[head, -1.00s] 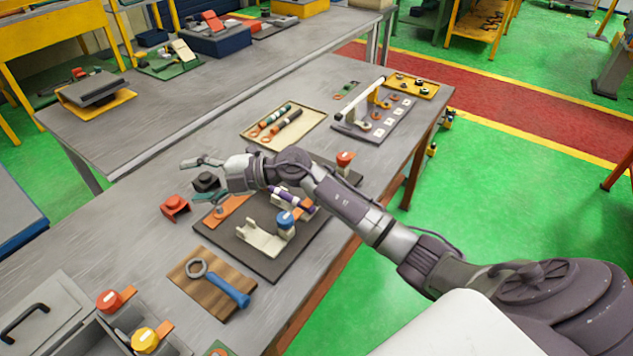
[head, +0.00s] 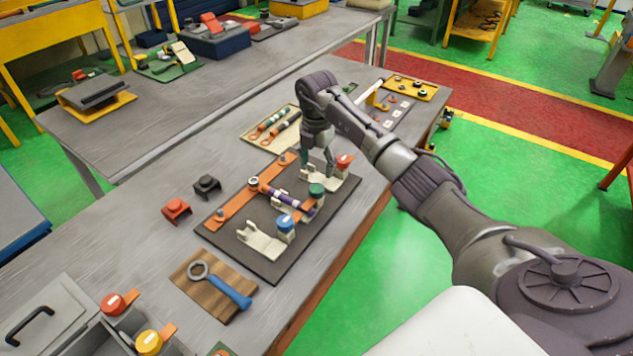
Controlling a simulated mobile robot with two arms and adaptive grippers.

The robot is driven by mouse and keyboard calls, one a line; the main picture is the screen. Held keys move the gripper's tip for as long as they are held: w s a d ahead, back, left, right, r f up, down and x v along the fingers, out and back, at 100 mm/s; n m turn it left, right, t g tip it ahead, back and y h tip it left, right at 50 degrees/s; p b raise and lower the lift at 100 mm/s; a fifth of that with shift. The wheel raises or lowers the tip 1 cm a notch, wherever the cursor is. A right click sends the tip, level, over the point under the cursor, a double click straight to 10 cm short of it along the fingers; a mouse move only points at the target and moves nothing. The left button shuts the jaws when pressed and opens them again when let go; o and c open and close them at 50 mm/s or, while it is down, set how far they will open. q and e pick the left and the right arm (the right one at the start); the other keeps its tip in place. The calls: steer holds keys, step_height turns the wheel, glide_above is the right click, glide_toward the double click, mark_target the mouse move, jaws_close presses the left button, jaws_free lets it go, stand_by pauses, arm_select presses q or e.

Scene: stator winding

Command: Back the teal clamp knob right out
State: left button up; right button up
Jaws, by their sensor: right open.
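The teal clamp knob (head: 317,190) stands on the middle cream clamp of the dark board (head: 268,263), beside a purple rod (head: 280,196) that lies in that clamp. My right gripper (head: 319,168) points down, open, just above and behind the teal knob. I cannot tell whether its fingertips touch the knob. A blue knob (head: 285,223) stands on the near cream clamp (head: 259,238), and an orange-red knob (head: 345,161) on the far one (head: 337,183). My left gripper is out of view.
An orange bar (head: 240,208) runs along the board's left edge. Red (head: 175,208) and black (head: 207,184) blocks sit left of it. A blue-handled wrench (head: 228,288) lies on a wooden block in front. A tray (head: 256,137) of tools lies behind.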

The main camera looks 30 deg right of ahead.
mark_target(317, 188)
step_height(317, 188, down, 8)
steer(key=shift+r+p, duration=0.1)
steer(key=shift+p, duration=0.65)
steer(key=shift+c, duration=0.3)
steer(key=c, duration=1.1)
